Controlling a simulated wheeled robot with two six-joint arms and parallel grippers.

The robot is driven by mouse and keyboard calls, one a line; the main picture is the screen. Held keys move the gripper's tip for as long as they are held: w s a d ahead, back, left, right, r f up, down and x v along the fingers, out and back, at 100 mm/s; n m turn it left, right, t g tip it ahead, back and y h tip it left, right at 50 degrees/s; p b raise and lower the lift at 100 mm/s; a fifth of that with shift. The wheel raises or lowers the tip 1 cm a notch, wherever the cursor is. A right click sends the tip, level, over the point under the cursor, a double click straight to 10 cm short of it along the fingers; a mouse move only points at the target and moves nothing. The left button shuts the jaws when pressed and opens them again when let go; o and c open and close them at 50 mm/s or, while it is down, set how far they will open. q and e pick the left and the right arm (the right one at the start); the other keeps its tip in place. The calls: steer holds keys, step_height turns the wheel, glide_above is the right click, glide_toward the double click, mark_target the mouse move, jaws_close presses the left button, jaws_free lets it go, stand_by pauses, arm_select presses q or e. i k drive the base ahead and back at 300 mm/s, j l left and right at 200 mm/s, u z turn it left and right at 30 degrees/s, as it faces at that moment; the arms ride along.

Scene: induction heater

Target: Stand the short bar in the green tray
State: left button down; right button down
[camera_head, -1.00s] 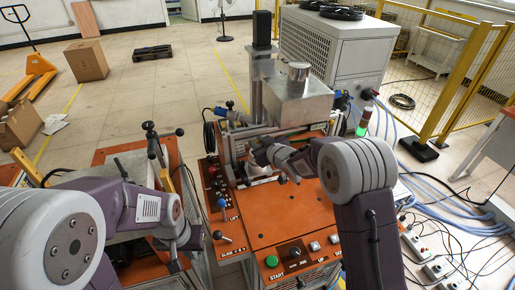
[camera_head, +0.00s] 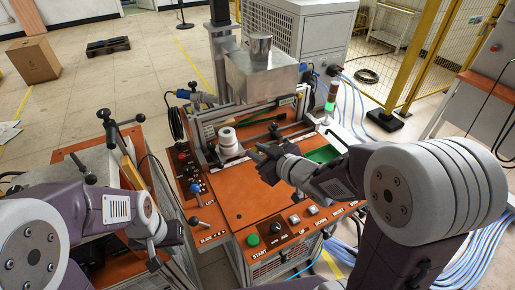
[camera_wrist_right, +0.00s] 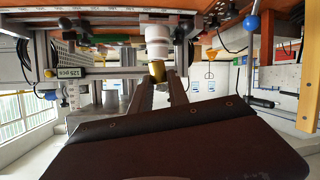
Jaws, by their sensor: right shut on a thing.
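The short bar (camera_wrist_right: 157,72) looks yellow and brass-like in the right wrist view, between the fingertips of my right gripper (camera_wrist_right: 158,88). In the head view my right gripper (camera_head: 260,153) hangs over the orange machine top, just right of the white coil; the bar is too small to make out there. The green tray (camera_head: 324,154) lies right of the gripper, partly hidden behind my right forearm. My left gripper (camera_head: 160,250) is low at the left, apart from the tray, and its fingers are not clear.
The white cylindrical coil (camera_head: 228,142) stands close to the right gripper. Behind it are a rail with a green-handled tool (camera_head: 264,118) and a metal box (camera_head: 262,75). Control buttons (camera_head: 275,228) line the front edge. The middle of the orange top (camera_head: 235,190) is clear.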

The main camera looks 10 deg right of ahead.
mark_target(324, 162)
steer(key=k+l, duration=0.1)
steer(key=l, duration=0.8)
steer(key=k+l, duration=0.15)
steer(key=l, duration=0.3)
steer(key=k+l, duration=0.1)
steer(key=l, duration=0.35)
